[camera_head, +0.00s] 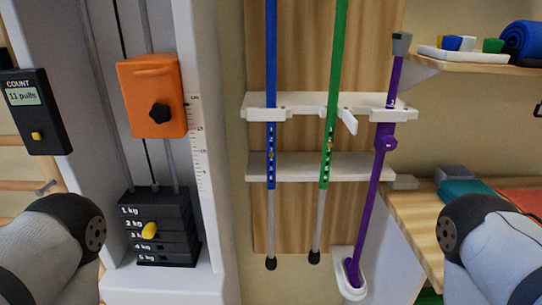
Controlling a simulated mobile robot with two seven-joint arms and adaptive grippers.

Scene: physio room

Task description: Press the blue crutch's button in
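The blue crutch (271,60) hangs upright in the white rack at the middle of the view, its grey lower tube ending in a black tip. A row of holes runs down its blue tube, with a small brownish button (271,154) showing among them below the upper rack bar. The crutch's top is out of the picture. My arms show at the lower left and lower right edges, well apart from the crutch. Neither gripper's fingers are in view.
A green crutch (332,70) and a purple stick (370,200) stand right of the blue crutch. A white rack bar (300,167) crosses behind. An orange box with a black knob (159,112) and a weight stack (165,245) stand left. A wooden bench (415,215) is right.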

